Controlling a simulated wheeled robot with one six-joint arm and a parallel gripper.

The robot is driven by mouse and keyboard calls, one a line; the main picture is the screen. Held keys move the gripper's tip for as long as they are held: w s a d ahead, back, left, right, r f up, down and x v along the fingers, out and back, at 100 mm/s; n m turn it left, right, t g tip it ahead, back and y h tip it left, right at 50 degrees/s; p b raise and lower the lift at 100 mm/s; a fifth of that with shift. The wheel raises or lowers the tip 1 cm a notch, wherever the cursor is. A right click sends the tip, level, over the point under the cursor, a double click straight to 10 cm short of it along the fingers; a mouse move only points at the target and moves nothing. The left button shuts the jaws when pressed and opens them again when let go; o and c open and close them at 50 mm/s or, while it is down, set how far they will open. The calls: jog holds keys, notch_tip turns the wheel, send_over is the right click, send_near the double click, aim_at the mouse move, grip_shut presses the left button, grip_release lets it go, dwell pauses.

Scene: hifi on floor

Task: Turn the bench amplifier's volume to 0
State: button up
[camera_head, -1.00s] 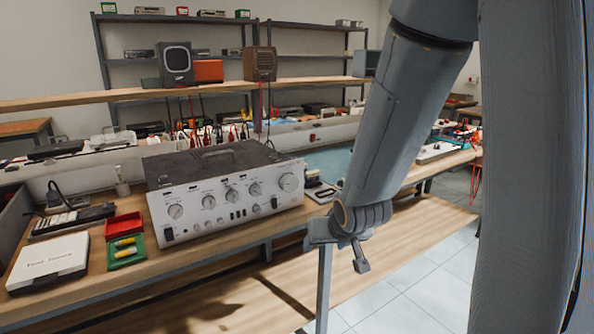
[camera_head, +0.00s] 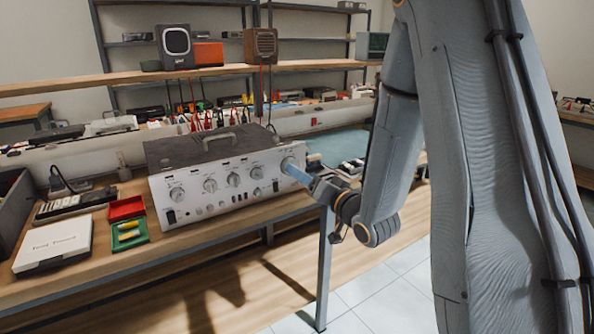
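The bench amplifier (camera_head: 228,190) is a silver-fronted box with a dark top and a handle, standing on the wooden workbench. Its front panel carries several round knobs, smaller sockets and switches. The large knob at the panel's right end (camera_head: 289,163) is mostly covered by my gripper. My gripper (camera_head: 296,172) reaches in from the right, with its tip at or just in front of that knob. I cannot tell whether it touches the knob or whether its fingers are open or shut. The knob's pointer and any scale marks are not readable.
A red tray (camera_head: 126,208) and a green tray (camera_head: 129,243) with yellow items sit left of the amplifier, beside a white case (camera_head: 55,241). A shelf (camera_head: 150,79) with a small screen and speaker runs behind. The floor (camera_head: 365,300) in front is clear.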

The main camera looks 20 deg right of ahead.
jog(key=shift+x, duration=2.35)
jog(key=c, duration=1.1)
